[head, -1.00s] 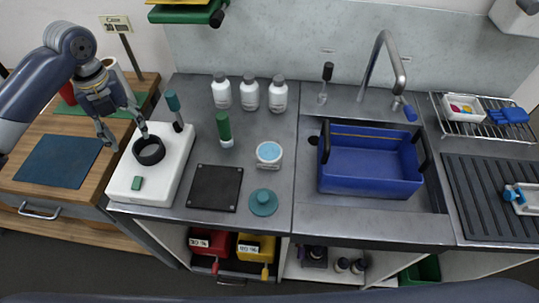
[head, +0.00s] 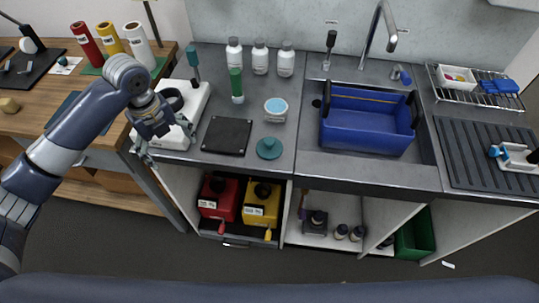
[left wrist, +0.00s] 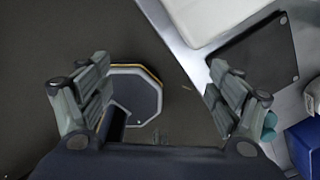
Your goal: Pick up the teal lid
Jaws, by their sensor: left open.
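The teal lid (head: 269,148) is a round disc with a knob. It lies on the grey counter, right of the black square plate and in front of the tub with the light blue top. In the left wrist view a teal piece (left wrist: 269,124), apparently the lid, shows at the right, partly hidden by a finger. My left gripper (head: 167,149) is open and empty. It is at the counter's front left edge, by the white device and well left of the lid. Its spread fingers (left wrist: 158,78) show in the left wrist view with dark floor between them. My right gripper is not in view.
The black plate (head: 227,136) lies between my left gripper and the lid. A green-capped tube (head: 236,85), white bottles (head: 260,57) and the tub (head: 276,110) stand behind. The blue basin (head: 366,120) is to the right. Counter around the lid is clear.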

